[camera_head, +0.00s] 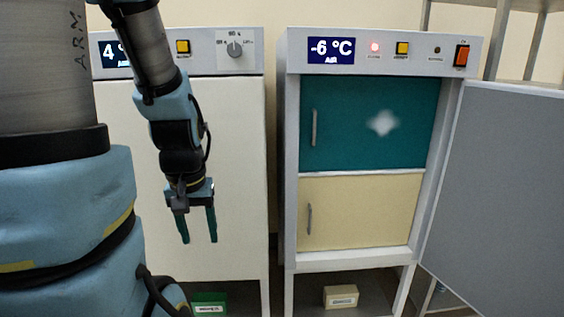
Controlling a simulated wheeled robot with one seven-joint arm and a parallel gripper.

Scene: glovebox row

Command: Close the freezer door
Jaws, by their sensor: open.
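The freezer (455,170) stands at the right, with a display reading -6 °C and a lit red lamp on its top panel. Its grey door (505,190) stands wide open, swung out to the right, and runs past the right edge of the view. Inside are a teal inner door (365,122) with a pale frosty patch and a cream inner door (358,212), both shut, with upright handles at their left. My gripper (198,238) is open and empty, pointing down in front of the left cabinet, well to the left of the freezer door.
A white cabinet (235,175) with a closed front and a display starting with 4 stands left of the freezer, a narrow gap between them. A small cream box (341,296) and a green box (209,303) lie low beneath the cabinets. Metal rack posts (497,40) stand behind at the right.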

